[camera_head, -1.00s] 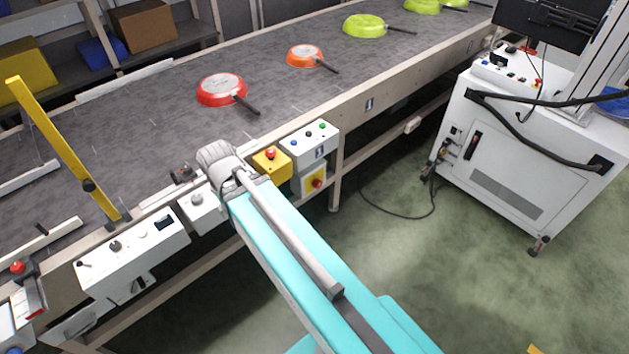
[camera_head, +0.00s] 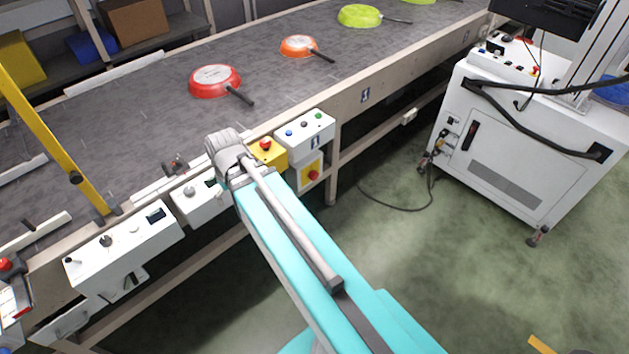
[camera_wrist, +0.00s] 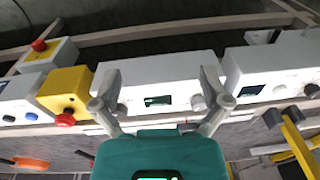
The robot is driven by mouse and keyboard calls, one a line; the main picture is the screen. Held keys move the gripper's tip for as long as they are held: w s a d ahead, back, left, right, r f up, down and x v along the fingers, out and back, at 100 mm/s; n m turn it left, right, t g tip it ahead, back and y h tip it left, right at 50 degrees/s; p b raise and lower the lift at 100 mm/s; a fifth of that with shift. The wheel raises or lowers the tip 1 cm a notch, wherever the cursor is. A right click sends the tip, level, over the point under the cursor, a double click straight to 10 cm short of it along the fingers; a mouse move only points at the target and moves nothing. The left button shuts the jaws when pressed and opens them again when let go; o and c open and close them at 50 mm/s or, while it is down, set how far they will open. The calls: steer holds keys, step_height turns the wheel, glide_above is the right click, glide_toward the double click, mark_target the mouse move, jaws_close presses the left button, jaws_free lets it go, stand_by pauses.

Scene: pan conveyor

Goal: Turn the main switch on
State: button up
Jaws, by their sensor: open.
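A red rotary knob on a yellow plate (camera_head: 312,174), which looks like the main switch, sits on the front of a small white box below the conveyor edge. It also shows in the wrist view as a red knob (camera_wrist: 40,45) at the upper left. Its exact setting is too small to read. My gripper (camera_wrist: 160,95) is open and empty in the wrist view. Its fingers are spread before a white control box (camera_wrist: 135,76) with a small display and a round knob, away to the right of the red knob.
A yellow box with a red button (camera_head: 266,147) and a white button box (camera_head: 306,128) stand beside my arm. A long white control panel (camera_head: 125,246) is at the left. Pans lie on the conveyor (camera_head: 150,110). A white cabinet (camera_head: 530,150) stands right, with open floor before it.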

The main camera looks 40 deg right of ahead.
steer(key=w+d+f+t+y+b, duration=0.1)
steer(key=w+d+f+b, duration=0.1)
steer(key=d+f+b, duration=0.25)
steer(key=w+d+f+t+b, duration=0.1)
steer(key=w+d+f+b, duration=0.2)
steer(key=d+f+b, duration=0.15)
steer(key=t+h+b, duration=0.2)
steer(key=t+b, duration=0.4)
steer(key=b, duration=1.3)
glide_toward(315, 176)
steer(key=v, duration=0.2)
steer(key=shift+s+r+n, duration=0.2)
steer(key=shift+s+n, duration=0.1)
steer(key=shift+n, duration=0.1)
steer(key=b+x, duration=0.8)
steer(key=x, duration=0.3)
steer(key=shift+w+f, duration=0.1)
steer(key=shift+w, duration=0.05)
steer(key=shift+b+x, duration=0.8)
steer(key=shift+x, duration=0.45)
steer(key=shift+w+d, duration=0.1)
